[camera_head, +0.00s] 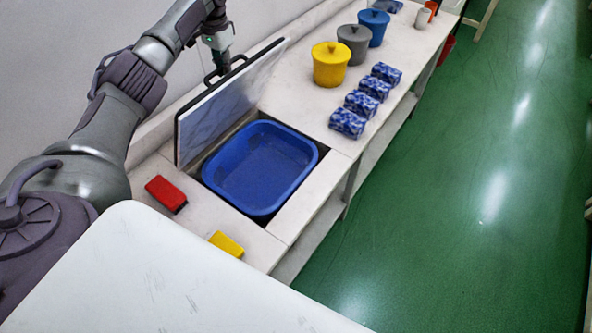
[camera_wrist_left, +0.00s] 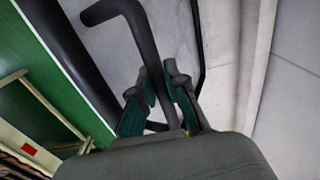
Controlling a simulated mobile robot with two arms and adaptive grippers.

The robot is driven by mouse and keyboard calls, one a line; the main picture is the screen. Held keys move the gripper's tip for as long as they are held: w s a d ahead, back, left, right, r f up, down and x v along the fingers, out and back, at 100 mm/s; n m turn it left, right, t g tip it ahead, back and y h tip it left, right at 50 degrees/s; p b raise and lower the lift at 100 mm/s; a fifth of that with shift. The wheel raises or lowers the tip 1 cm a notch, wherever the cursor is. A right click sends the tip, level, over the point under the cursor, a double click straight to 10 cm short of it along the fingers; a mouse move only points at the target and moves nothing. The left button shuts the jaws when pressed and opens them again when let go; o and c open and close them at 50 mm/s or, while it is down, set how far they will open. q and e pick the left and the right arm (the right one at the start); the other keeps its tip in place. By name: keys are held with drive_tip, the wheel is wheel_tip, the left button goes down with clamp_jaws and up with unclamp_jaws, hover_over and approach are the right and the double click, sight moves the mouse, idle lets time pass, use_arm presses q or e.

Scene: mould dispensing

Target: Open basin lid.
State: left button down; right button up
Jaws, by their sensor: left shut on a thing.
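The basin lid (camera_head: 228,108) is a pale marbled panel with a dark edge. In the head view it stands steeply raised at the far side of the opening. Its dark handle (camera_head: 225,69) is at the lid's upper edge; it also shows as a black bar in the left wrist view (camera_wrist_left: 146,42). My left gripper (camera_head: 220,68) is shut on the lid handle, its fingers (camera_wrist_left: 163,103) on both sides of the bar. The blue basin (camera_head: 262,170) sits uncovered in the counter opening and looks empty. My right gripper is not in view.
A red block (camera_head: 166,194) and a yellow block (camera_head: 227,244) lie on the counter near the opening. Yellow (camera_head: 331,66), grey (camera_head: 353,42) and blue (camera_head: 374,26) lidded pots stand farther along, beside several blue-patterned packs (camera_head: 347,122). The green floor (camera_head: 470,190) is clear.

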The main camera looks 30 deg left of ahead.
use_arm(q)
drive_tip(key=shift+a+r, duration=0.1)
drive_tip(key=shift+a, duration=0.2)
drive_tip(key=a, duration=0.2)
drive_tip(key=a+r+b, duration=0.1)
drive_tip(key=shift+w+a, duration=0.25)
drive_tip(key=shift+c, duration=1.6)
unclamp_jaws()
